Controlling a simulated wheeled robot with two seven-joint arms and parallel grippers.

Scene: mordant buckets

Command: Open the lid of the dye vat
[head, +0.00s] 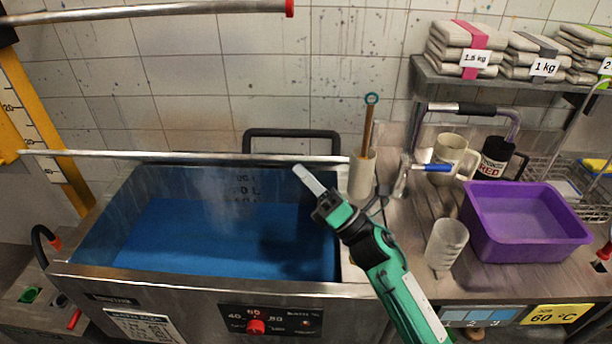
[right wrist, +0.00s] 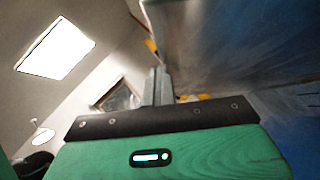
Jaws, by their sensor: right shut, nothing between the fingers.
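The steel dye vat (head: 180,281) stands at the left in the head view. Its top is uncovered, and blue liquid (head: 215,240) shows inside. No lid lies across the opening. A black loop handle (head: 290,134) stands up behind the back rim; I cannot tell whether it belongs to a raised lid. My right gripper (head: 309,180) is over the vat's right part, shut and empty, with its fingers pointing up and left toward the back rim. Its shut fingers (right wrist: 158,86) also show in the right wrist view. My left gripper is out of view.
A thin metal bar (head: 190,155) runs along the vat's back. Right of the vat are a utensil holder (head: 362,175), a ribbed cup (head: 446,246), mugs (head: 453,157) and a purple tub (head: 525,240). A shelf (head: 510,88) with folded cloth is above.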

